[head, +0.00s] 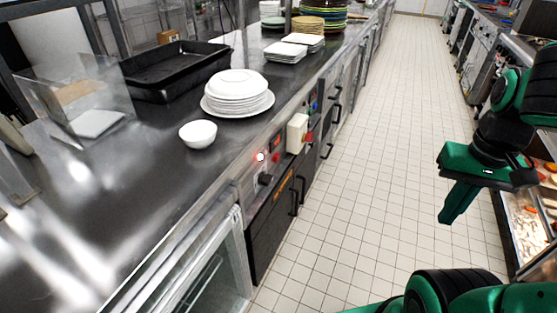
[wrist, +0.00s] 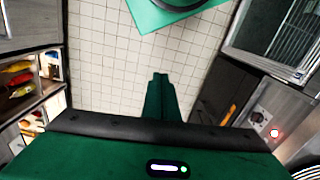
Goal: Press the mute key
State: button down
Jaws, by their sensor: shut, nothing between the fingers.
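A control panel (head: 248,180) is set in the front face of the steel counter in the head view. I cannot tell which of these is the mute key; no label is readable. My gripper (head: 445,221) is green, shut and empty, pointing down over the aisle, well to the right of the panel. Its closed fingers show mid-picture in the wrist view (wrist: 159,76).
A white box (head: 297,133) with a red knob juts from the counter front. A white bowl (head: 198,134), stacked plates (head: 237,92) and a black tray (head: 175,70) stand on the counter. Food trays (head: 528,225) line the right side. The tiled aisle between is clear.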

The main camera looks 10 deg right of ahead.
jog(key=w+a+f+n+t, duration=0.1)
jog(key=w+f+n, duration=0.15)
jog(key=w, duration=0.35)
jog(key=w+a+f+n+t, duration=0.1)
jog(key=w+a+f+n, duration=0.1)
jog(key=w+n, duration=0.35)
jog(key=n+t+y, duration=0.6)
jog(key=n+t, duration=0.2)
jog(key=t, duration=0.2)
send_near(276, 158)
notch_tip(276, 158, up, 3)
jog(key=s+d, duration=0.1)
jog(key=d, duration=0.1)
jog(key=w+d+f+m+t+h, duration=0.2)
jog(key=d+f+h, duration=0.1)
jog(key=d+f, duration=0.2)
notch_tip(276, 158, down, 3)
jog(key=shift+r, duration=0.2)
jog(key=w+a, duration=0.4)
jog(key=a, duration=0.3)
jog(key=shift+w, duration=0.4)
